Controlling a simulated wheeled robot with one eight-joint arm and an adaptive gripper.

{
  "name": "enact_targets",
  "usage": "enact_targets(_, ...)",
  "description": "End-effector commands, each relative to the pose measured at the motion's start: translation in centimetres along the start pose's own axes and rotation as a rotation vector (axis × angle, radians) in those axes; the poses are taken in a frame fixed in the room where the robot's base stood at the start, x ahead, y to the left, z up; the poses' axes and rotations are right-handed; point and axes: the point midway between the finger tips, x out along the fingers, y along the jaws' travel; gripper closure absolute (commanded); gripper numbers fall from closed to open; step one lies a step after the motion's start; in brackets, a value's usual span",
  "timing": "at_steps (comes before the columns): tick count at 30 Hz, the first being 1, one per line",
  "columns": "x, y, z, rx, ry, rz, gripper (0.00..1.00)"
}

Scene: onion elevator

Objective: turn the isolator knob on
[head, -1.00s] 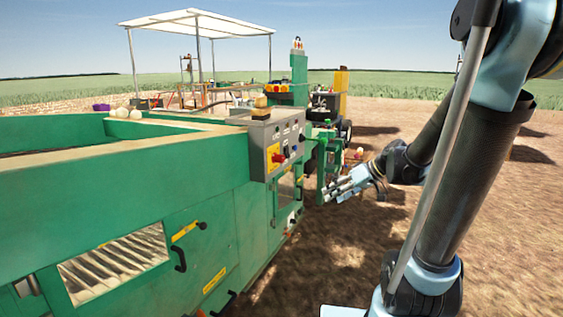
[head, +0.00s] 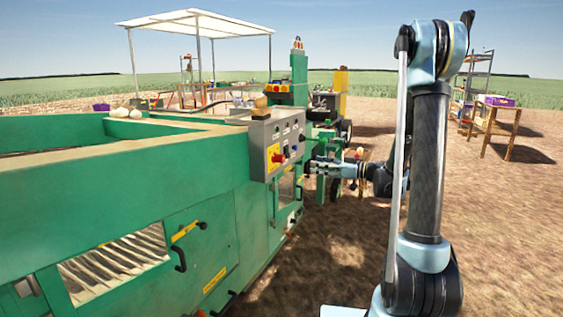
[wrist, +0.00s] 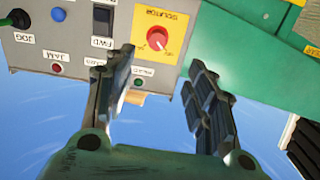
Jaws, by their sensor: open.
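The isolator knob (wrist: 158,38) is red and round on a yellow plate (wrist: 176,24) marked ISOLATOR, upside down in the wrist view. Its setting is too small to tell. In the head view the red knob (head: 279,158) is on the grey control box's left front part. My gripper (wrist: 161,60) is open and empty, its two dark fingers pointing toward the panel, with the knob showing between and beyond the fingertips. I see no contact with it. In the head view my gripper (head: 310,167) is just right of the box.
The grey panel (wrist: 70,32) also carries a black FWD switch (wrist: 102,22), a red JAM button (wrist: 57,69), a blue button (wrist: 58,14) and a green button (wrist: 137,83). The green machine (head: 150,190) fills the left. Open dirt ground (head: 320,250) lies right of it.

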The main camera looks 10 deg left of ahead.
Motion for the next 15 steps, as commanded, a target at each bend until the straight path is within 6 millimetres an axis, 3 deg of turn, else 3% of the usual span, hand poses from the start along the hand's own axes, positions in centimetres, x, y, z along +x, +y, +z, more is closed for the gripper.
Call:
enact_targets(8,0.8,0.5,-0.1,-0.024,0.032,0.000,0.49)
enact_targets(15,3.9,0.5,-0.1,-0.023,0.031,-0.003,0.49)
